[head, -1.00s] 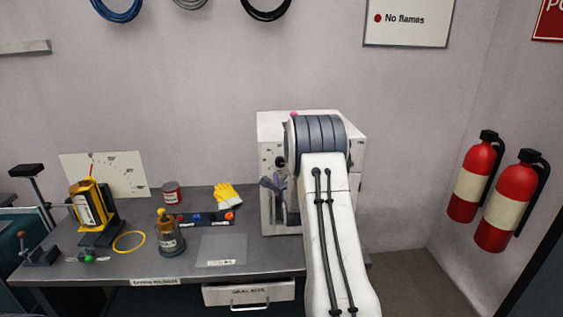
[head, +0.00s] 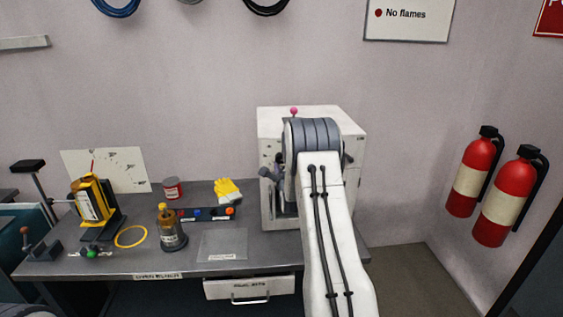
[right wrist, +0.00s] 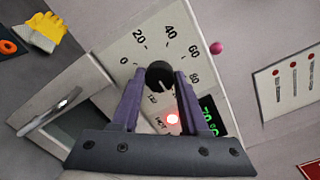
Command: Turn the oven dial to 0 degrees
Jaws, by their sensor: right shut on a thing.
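The white oven (head: 350,130) stands at the right end of the workbench. In the right wrist view its front panel carries a black round dial (right wrist: 158,71) ringed by numbers, with 0, 20, 40, 60 and 80 readable. A small light mark shows on the dial's lower part; its exact reading is unclear. My right gripper (right wrist: 162,82) is shut on the dial, a purple finger on each side. In the head view my right arm hides the dial and much of the oven front. My left gripper is not in view.
A red lamp (right wrist: 172,118) glows near the word HOT, beside a partly hidden green display (right wrist: 209,122). A pink knob (head: 293,111) sits on the oven top.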

